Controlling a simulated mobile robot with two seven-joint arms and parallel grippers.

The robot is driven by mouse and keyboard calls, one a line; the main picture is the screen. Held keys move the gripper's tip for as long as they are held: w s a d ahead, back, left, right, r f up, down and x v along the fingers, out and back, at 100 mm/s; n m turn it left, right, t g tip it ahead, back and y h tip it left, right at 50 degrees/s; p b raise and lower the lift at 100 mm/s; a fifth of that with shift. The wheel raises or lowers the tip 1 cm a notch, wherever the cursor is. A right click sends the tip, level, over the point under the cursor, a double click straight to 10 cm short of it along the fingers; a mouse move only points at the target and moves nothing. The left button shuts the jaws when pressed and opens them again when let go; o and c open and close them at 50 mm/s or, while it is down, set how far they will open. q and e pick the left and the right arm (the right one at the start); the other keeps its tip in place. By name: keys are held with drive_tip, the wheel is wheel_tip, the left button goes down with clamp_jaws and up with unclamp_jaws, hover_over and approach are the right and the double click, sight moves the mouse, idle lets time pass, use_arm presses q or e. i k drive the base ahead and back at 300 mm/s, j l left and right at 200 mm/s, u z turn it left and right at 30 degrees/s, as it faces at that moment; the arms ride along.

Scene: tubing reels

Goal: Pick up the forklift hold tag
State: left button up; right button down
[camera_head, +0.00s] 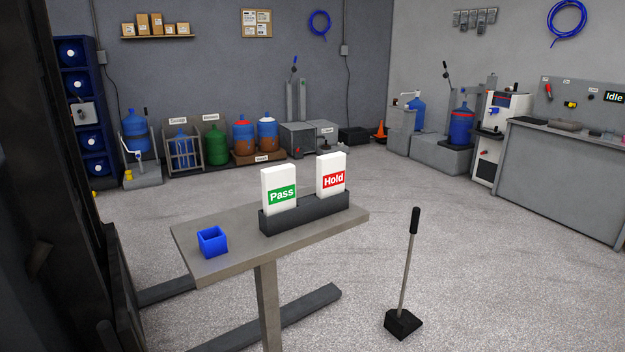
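The hold tag (331,170) is a white upright block with a red label reading "Hold". It stands in the right part of a dark grey holder (306,214). A similar white pass tag (279,194) with a green "Pass" label stands to its left in the same holder. The holder sits on a small grey table (232,260) in the middle of the head view. Neither of my grippers shows in this view.
A small blue open box (212,242) sits on the table's left end. A lever with a black handle (414,222) rises from the floor right of the table. A dark upright structure (45,180) fills the left edge. Open floor (480,260) lies to the right.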

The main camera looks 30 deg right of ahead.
sight(331, 168)
drive_tip(key=i+l+u, duration=0.1)
drive_tip(key=l+u, duration=0.15)
drive_tip(key=l, duration=0.5)
drive_tip(key=l+u, duration=0.3)
drive_tip(key=l, duration=0.45)
drive_tip(key=l+u, duration=0.15)
drive_tip(key=l, duration=2.2)
